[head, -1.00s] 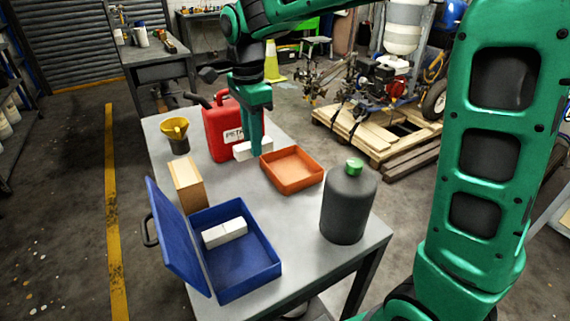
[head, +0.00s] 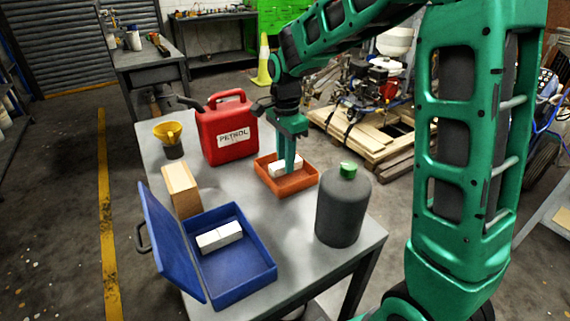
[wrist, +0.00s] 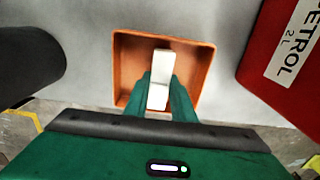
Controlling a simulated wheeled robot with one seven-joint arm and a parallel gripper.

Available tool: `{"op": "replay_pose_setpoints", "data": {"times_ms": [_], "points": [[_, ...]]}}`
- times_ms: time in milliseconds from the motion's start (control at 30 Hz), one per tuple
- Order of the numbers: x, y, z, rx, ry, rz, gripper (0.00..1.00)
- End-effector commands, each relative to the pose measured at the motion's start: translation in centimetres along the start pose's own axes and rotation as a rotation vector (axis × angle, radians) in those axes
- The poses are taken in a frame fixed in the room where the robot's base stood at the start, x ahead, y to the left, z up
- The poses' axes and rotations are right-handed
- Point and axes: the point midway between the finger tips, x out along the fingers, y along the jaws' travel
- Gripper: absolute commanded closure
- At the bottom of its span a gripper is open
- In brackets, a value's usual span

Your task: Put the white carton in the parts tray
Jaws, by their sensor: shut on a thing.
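A white carton (head: 284,164) is between the fingers of my gripper (head: 290,160), which is shut on it. The carton is over the orange parts tray (head: 303,181), within its rim. In the wrist view the carton (wrist: 161,66) also shows inside the outline of the tray (wrist: 130,48), with the green fingers of my gripper (wrist: 158,98) on either side. I cannot tell whether the carton touches the tray floor.
A red petrol can (head: 226,142) stands behind left of the tray, and a dark bottle with a green cap (head: 342,212) stands in front right. A tan box (head: 181,190) and a yellow funnel (head: 168,132) stand at the left.

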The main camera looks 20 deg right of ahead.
Motion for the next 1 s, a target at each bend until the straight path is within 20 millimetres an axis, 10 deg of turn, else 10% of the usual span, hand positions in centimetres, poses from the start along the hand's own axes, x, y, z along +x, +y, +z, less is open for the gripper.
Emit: {"op": "replay_pose_setpoints", "data": {"times_ms": [467,500,533,1000], "points": [[1.8,0.0,0.0,0.000,0.000,0.000,0.99],[1.8,0.0,0.0,0.000,0.000,0.000,0.68],[1.8,0.0,0.0,0.000,0.000,0.000,0.61],[0.6,0.0,0.0,0.001,0.000,-0.002,0.58]]}}
